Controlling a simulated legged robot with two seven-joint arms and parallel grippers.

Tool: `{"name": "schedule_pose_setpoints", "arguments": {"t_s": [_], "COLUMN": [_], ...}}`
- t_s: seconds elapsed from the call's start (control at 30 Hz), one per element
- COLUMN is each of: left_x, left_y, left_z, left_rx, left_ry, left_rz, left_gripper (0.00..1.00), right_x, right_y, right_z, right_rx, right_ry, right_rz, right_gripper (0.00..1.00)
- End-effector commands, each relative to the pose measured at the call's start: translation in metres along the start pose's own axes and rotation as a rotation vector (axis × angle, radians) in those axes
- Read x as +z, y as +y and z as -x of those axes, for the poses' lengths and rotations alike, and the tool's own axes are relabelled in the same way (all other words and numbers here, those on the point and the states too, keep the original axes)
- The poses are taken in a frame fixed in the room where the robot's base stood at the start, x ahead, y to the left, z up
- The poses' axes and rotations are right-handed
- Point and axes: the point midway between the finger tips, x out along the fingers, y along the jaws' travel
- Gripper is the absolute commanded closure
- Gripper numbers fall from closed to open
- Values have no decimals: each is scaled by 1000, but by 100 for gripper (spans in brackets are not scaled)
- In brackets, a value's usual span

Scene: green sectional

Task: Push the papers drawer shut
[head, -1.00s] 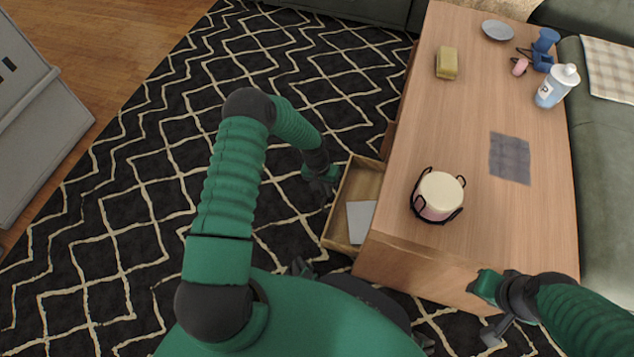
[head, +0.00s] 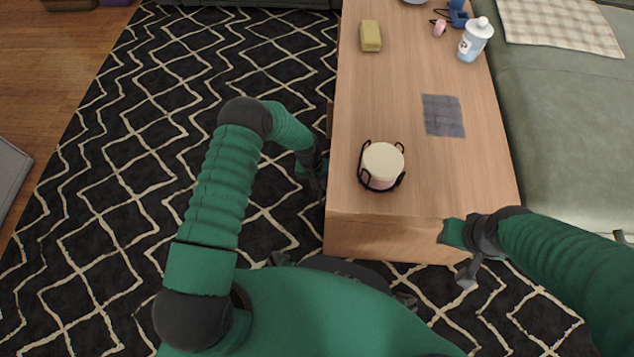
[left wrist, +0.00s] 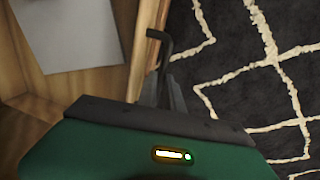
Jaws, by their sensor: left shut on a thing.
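In the left wrist view the papers drawer (left wrist: 22,108) shows its wooden inside, with a white paper (left wrist: 75,38) lying in it. Its front edge (left wrist: 148,30) runs beside a dark bent handle (left wrist: 162,45). My left gripper (left wrist: 163,88) is shut on that handle. In the head view my left gripper (head: 318,176) is close against the left side of the wooden table (head: 400,85). No open drawer shows beside the table there. My right gripper (head: 463,262) is by the table's near right corner; its finger opening is unclear.
On the table are a cream-topped pot in a black rack (head: 382,164), a grey cloth (head: 443,116), a yellow sponge (head: 370,36) and a white-capped bottle (head: 475,40). A green sofa (head: 570,130) stands at right. The patterned rug (head: 130,150) at left is clear.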

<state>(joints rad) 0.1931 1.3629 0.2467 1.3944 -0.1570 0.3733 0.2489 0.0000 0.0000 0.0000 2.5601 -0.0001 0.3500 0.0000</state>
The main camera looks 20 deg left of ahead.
Motion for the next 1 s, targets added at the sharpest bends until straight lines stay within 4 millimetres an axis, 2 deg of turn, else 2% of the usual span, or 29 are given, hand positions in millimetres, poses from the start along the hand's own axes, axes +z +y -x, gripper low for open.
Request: {"name": "schedule_pose_setpoints", "arguments": {"t_s": [0.17,0.2,0.33,0.67,0.77,1.0], "left_x": [2,2,1,0,0,0], "left_y": [0,0,0,0,1,1], "left_z": [0,0,0,4,20,91], "left_rx": [0,0,0,0,0,0], "left_ry": [-4,-4,-3,-1,-1,0], "left_rz": [0,0,0,0,0,1], "left_gripper": [100,84,67,67,67,67], "right_x": [0,0,0,-1,-3,-14], "right_y": [0,0,0,0,0,0], "right_z": [0,0,0,3,14,60], "right_rx": [0,0,0,0,0,0], "right_ry": [0,0,0,0,0,0], "right_rz": [0,0,0,0,0,0], "right_gripper": [66,66,66,66,66,66]}}
